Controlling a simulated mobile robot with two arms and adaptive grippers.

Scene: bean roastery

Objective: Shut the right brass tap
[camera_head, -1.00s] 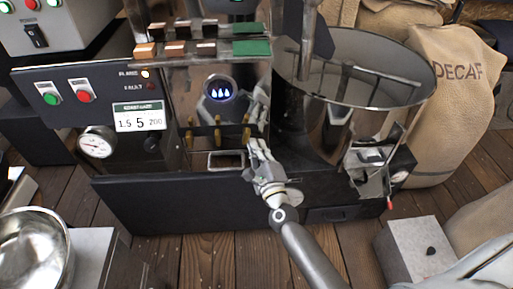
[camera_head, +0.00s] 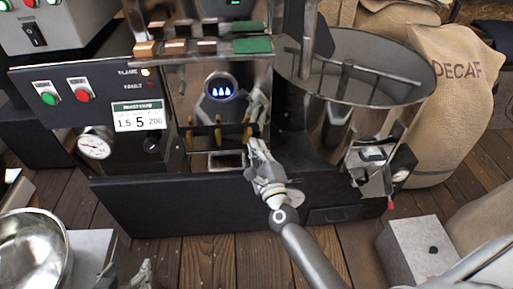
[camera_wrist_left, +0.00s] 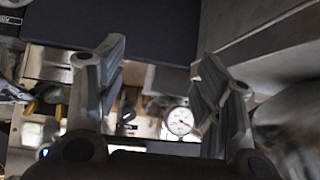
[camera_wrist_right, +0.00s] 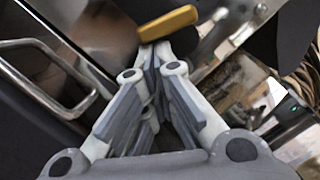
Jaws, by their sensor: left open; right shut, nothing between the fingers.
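Three brass taps are in a row on the roaster front below the round blue-lit display in the head view. The right brass tap (camera_head: 247,134) is just above the tip of my right gripper (camera_head: 254,145). In the right wrist view this tap's handle (camera_wrist_right: 168,23) lies across just beyond the fingertips (camera_wrist_right: 156,52), which are closed with nothing between them. I cannot tell whether they touch it. The middle tap (camera_head: 218,131) and left tap (camera_head: 190,134) stand to its left. My left gripper (camera_head: 141,271) is low in the head view, and its fingers (camera_wrist_left: 160,75) are spread and empty in the left wrist view.
A metal-rimmed opening (camera_head: 227,160) is below the taps. A pressure gauge (camera_head: 95,146) is at the roaster's left. The round cooling bin (camera_head: 385,95) is at the right. A steel bowl (camera_head: 35,250) is at bottom left. A grey block (camera_head: 412,255) stands at lower right.

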